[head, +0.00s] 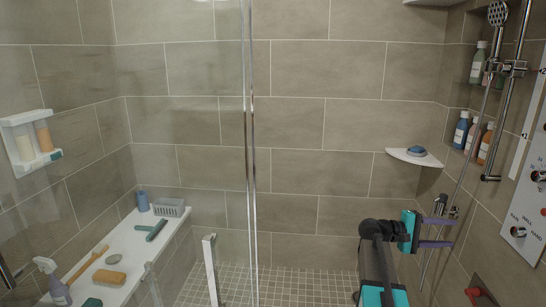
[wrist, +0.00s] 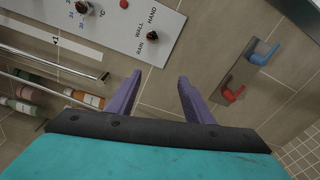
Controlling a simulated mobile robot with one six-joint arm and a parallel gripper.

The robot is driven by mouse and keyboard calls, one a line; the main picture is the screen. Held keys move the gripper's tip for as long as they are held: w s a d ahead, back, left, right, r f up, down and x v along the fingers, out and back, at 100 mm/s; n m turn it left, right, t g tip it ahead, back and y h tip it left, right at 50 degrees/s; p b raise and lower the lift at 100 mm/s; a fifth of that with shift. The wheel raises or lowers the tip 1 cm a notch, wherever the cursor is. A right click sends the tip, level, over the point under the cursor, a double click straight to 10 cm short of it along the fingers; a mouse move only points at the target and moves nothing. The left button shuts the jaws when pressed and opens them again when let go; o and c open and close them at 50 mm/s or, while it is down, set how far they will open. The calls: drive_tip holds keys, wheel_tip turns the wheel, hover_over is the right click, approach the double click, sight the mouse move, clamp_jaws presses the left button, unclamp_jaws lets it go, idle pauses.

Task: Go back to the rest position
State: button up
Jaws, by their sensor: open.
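My gripper (head: 437,232) is at the lower right of the head view, raised in front of the tiled shower wall with its purple fingers pointing right. The fingers are apart with nothing between them. The wrist view also shows the open gripper (wrist: 158,95), with wall tiles in the gap. The shower control panel (wrist: 115,25) is beyond the left finger, and a plate with a blue lever (wrist: 263,52) and a red lever (wrist: 233,94) is beyond the right finger.
A glass panel with a metal edge (head: 250,150) stands left of my arm. A white bench (head: 125,250) with several bath items is at left. A shower rail (head: 508,90) and bottles (head: 472,135) are at right.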

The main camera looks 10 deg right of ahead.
drive_tip(key=s+a+f+n+t+y+p, duration=0.1)
drive_tip(key=a+f+n+y, duration=0.1)
drive_tip(key=a+f, duration=0.75)
drive_tip(key=s+a+f+n+t+y+p, duration=0.15)
drive_tip(key=a+f, duration=0.45)
drive_tip(key=f, duration=0.7)
drive_tip(key=s+a+f+n+y+p, duration=0.1)
drive_tip(key=a+f+n+y, duration=0.1)
drive_tip(key=a+f, duration=0.8)
drive_tip(key=s+a+f+m+g+y+p, duration=0.1)
drive_tip(key=s+a+f+g+y, duration=0.35)
drive_tip(key=s+a+f, duration=1.35)
drive_tip(key=s+a+f+m+t+y, duration=0.1)
drive_tip(key=s+a+m+y, duration=0.3)
drive_tip(key=a, duration=0.5)
drive_tip(key=s+y, duration=0.2)
drive_tip(key=shift+s+f+y, duration=0.2)
drive_tip(key=shift+s+y, duration=0.1)
drive_tip(key=shift+y, duration=0.1)
